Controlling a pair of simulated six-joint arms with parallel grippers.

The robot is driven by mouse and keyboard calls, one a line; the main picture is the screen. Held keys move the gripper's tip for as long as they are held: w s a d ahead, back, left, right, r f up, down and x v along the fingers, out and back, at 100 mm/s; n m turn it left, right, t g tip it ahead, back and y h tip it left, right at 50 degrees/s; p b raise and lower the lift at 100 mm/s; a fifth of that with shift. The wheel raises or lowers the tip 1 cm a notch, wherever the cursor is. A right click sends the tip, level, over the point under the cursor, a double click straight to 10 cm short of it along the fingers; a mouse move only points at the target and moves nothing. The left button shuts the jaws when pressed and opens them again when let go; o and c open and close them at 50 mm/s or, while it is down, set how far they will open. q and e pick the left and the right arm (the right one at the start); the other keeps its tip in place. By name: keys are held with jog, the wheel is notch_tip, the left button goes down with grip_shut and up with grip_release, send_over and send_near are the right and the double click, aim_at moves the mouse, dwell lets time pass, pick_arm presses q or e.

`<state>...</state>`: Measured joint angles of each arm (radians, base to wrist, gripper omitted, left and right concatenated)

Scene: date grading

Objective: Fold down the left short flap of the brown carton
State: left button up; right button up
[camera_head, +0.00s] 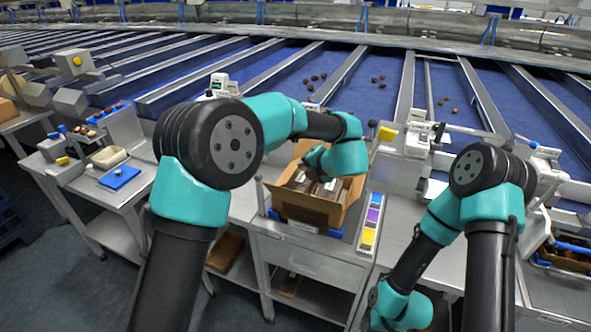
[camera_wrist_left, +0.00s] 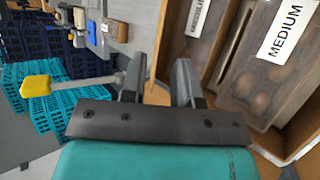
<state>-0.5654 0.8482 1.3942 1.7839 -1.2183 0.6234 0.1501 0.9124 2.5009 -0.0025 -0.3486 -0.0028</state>
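The brown carton (camera_head: 309,209) stands on the steel table in the head view, with its top flaps up. Packs with white labels lie inside; the wrist view shows a pack marked MEDIUM (camera_wrist_left: 262,92) under a clear cover. My left gripper (camera_wrist_left: 157,80) is at the carton, with its wrist over the back right part of the opening in the head view. Its two fingers are apart. A brown cardboard edge (camera_wrist_left: 161,45) shows just past the gap between them; I cannot tell if they touch it. My right gripper is out of view.
A strip of coloured labels (camera_head: 370,226) lies right of the carton. Blue sorting lanes run behind. Teal crates (camera_wrist_left: 62,95) show in the wrist view.

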aim_at(295, 169)
pick_arm(q)
jog(key=x, duration=0.6)
jog(key=shift+w+a+f, duration=0.25)
jog(key=shift+c, duration=0.3)
grip_shut()
